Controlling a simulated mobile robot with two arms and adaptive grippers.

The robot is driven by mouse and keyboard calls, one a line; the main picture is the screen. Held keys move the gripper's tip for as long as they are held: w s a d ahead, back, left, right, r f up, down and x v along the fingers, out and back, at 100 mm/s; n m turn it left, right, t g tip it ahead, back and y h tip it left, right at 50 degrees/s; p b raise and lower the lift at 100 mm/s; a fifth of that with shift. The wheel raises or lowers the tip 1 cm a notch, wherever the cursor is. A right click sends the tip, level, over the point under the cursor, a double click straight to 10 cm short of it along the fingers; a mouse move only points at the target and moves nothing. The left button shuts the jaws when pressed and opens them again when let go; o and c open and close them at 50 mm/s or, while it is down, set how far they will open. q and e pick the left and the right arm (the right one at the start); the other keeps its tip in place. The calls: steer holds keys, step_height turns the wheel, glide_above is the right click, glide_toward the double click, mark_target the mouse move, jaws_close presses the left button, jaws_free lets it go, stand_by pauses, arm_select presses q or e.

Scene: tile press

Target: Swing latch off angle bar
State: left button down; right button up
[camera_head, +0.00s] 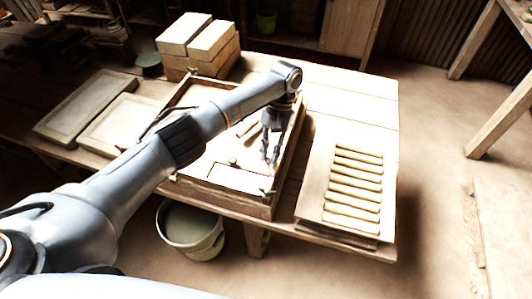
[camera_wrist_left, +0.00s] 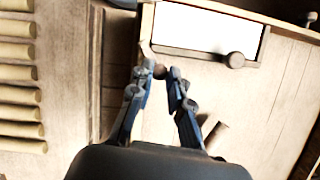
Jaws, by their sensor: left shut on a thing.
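The wooden press box (camera_head: 228,200) lies on the table with a pale inner bed. My left gripper (camera_head: 270,159) reaches down inside its right side. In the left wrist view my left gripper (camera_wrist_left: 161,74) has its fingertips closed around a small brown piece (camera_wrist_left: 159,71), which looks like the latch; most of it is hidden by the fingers. It is at the corner of a wooden L-shaped bar (camera_wrist_left: 195,54), apparently the angle bar, which edges a white panel (camera_wrist_left: 205,25). A round wooden knob (camera_wrist_left: 235,60) is on that bar. My right gripper is not in view.
A ribbed wooden rack (camera_head: 352,188) lies right of the box. Stacked blocks (camera_head: 199,45) stand behind it, and flat trays (camera_head: 85,104) lie to the left. A bucket (camera_head: 190,226) stands below the front edge. The table's back right is clear.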

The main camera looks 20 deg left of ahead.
arm_select(q)
steer(key=m, duration=0.1)
steer(key=d+m+y, duration=0.1)
steer(key=m, duration=0.1)
steer(key=shift+w+d+r+m+t+p, duration=0.1)
steer(key=shift+w+d+m+t+p, duration=0.1)
steer(key=shift+d+m+t+p, duration=0.15)
steer(key=shift+d+m+t+y+p, duration=0.25)
steer(key=shift+d+m+y+p, duration=0.1)
steer(key=shift+m, duration=0.55)
steer(key=shift+d+m+t+y+p, duration=0.2)
steer(key=shift+m+y+p, duration=0.15)
steer(key=shift+m, duration=0.5)
steer(key=c, duration=1.3)
jaws_free()
steer(key=shift+o, duration=0.2)
steer(key=v, duration=1.2)
steer(key=shift+d, duration=0.15)
steer(key=shift+f, duration=0.2)
